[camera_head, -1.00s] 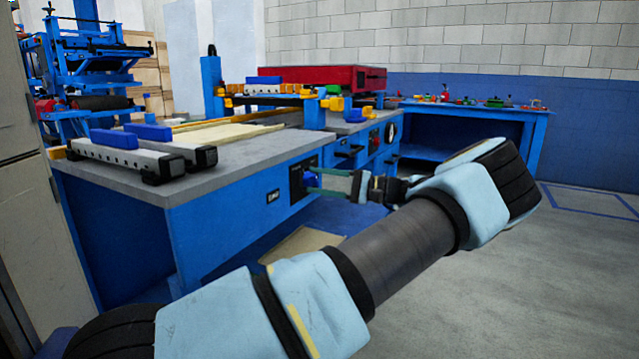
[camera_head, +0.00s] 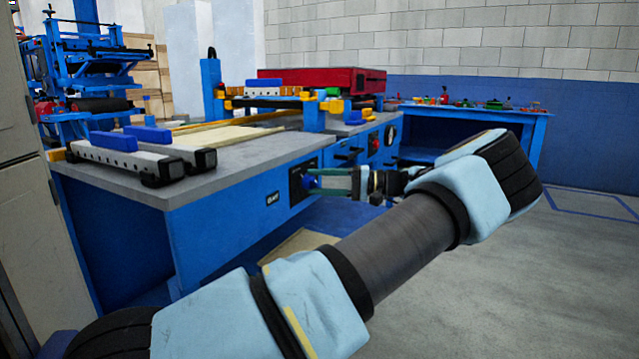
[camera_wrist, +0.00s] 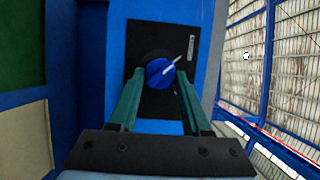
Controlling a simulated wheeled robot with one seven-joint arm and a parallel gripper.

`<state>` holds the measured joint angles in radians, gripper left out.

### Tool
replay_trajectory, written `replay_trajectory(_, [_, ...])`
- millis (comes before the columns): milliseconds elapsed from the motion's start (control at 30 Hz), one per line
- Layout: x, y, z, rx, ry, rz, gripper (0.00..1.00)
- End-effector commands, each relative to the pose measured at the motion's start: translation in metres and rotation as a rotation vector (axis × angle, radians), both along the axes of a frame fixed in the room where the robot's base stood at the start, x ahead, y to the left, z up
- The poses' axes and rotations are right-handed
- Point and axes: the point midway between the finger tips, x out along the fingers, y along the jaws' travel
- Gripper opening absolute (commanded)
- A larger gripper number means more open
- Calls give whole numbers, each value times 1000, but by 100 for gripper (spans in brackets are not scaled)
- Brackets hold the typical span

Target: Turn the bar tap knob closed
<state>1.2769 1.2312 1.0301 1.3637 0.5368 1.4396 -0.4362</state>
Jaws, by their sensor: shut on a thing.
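The bar tap knob (camera_wrist: 158,75) is blue and round with a white pointer line. It sits on a black plate (camera_wrist: 152,39) on the blue bench front. In the wrist view the white line points to the upper right. My gripper (camera_wrist: 156,78) has its two green fingers on either side of the knob, shut on it. In the head view my gripper (camera_head: 318,181) reaches the black plate on the bench front from the right. The knob (camera_head: 308,182) is small there and partly hidden by the fingers.
The blue bench has a grey top (camera_head: 240,150) with clamp bars (camera_head: 135,155) on it. A red case (camera_head: 320,80) lies at its back. More handles and a round dial (camera_head: 390,134) are on the bench front, right of the knob. The floor at right is clear.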

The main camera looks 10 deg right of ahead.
Motion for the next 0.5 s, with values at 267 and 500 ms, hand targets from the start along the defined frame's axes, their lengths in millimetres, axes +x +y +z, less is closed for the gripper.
replay_trajectory(267, [0,0,-1,-1,1,0,67])
replay_trajectory(500, [0,0,0,0,1,0,78])
